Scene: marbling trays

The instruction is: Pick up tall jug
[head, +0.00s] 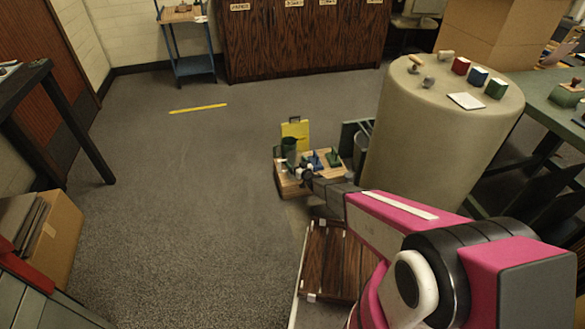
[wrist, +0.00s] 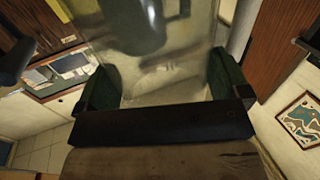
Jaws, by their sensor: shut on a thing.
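My gripper (wrist: 161,76) is shut on a clear, see-through vessel, which I take to be the tall jug (wrist: 165,45). In the wrist view its two dark green finger pads press on the jug's left and right sides. The jug's far end runs out of the top of the picture, and a dark rounded shape shows on or through its wall. In the head view my pink arm reaches to a small wooden stand. The gripper end is small there, and I cannot clearly make out the jug.
The wooden stand (head: 293,187) holds a dark green cylinder (head: 289,148) and small blue and green things. A yellow piece (head: 299,129) stands behind it. A beige round pedestal (head: 425,150) with small blocks is close on the right. Open floor (head: 190,190) lies left.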

